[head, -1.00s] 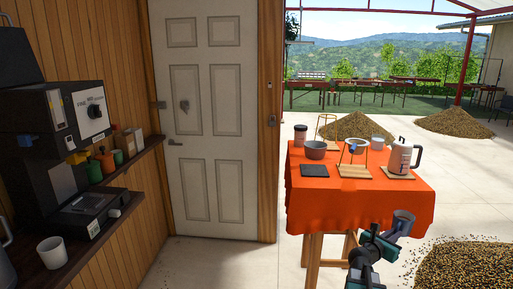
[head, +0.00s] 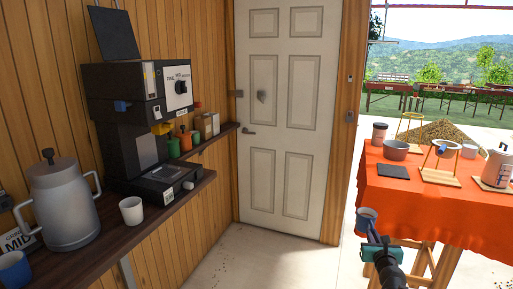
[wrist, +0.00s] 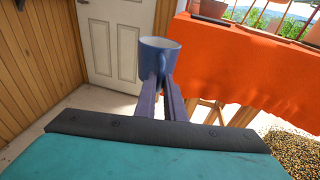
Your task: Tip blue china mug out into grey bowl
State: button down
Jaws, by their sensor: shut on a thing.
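My gripper (head: 376,238) is shut on the blue china mug (head: 366,221) and holds it upright in the air, in front of the orange table's left side. In the wrist view the mug (wrist: 157,60) stands between the fingertips (wrist: 163,84), its pale inner wall showing at the rim; what lies in it is hidden. The grey bowl (head: 396,151) sits on the orange-covered table, up and to the right of the mug and apart from it.
The orange table (head: 415,205) also bears a dark flat square (head: 393,171), a dripper stand (head: 441,176) and a kettle (head: 497,168). At left, a wooden shelf (head: 110,240) holds a grinder, a white mug (head: 131,211) and another blue mug (head: 14,272). Floor before the door is clear.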

jog(key=a+f+n+y+b, duration=0.15)
jog(key=a+n+y, duration=0.6)
jog(key=a, duration=0.85)
jog(key=s+a+n+g+y, duration=0.5)
jog(key=s+a+y, duration=0.4)
jog(key=a, duration=0.2)
jog(key=shift+s+a+r+n+g, duration=0.2)
jog(key=shift+s+a+n+g, duration=0.15)
jog(key=shift+g, duration=0.45)
jog(key=shift+d, duration=0.15)
jog(key=shift+f, duration=0.1)
jog(key=shift+s+f, duration=0.2)
jog(key=shift+f, duration=0.85)
